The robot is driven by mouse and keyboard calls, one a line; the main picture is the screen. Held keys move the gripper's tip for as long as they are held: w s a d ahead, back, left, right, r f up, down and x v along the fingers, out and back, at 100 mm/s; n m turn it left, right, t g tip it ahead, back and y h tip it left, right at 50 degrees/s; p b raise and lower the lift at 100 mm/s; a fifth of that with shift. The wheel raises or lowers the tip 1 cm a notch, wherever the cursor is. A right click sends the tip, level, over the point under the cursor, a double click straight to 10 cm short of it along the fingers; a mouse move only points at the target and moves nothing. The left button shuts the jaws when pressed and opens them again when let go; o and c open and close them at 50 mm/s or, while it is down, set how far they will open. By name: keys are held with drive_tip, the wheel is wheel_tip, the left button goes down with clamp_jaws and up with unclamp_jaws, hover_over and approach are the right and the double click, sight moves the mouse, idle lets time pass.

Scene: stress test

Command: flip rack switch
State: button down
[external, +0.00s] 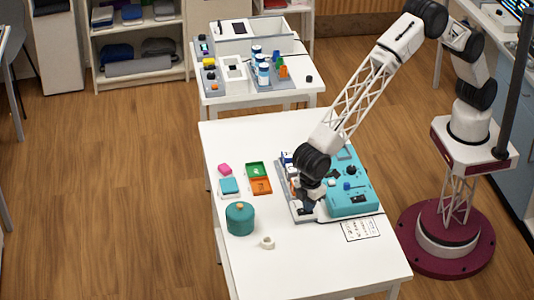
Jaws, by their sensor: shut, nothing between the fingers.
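My gripper (308,203) is shut and points down at the left part of the device on the white table. The device has a teal panel (366,204) with dark knobs and a blue knob on it. A grey base (284,193) with small white, blue and orange parts lies along its left side, under my wrist. My wrist and fingers hide much of this base. I cannot make out which part is the rack switch, or whether my fingertips touch anything.
A teal lidded pot (240,218) and a small white ring (267,242) stand at the front left. A printed sheet (361,229) lies in front.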

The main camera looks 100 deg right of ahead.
idle(0.4)
drive_tip(key=shift+r, duration=3.4)
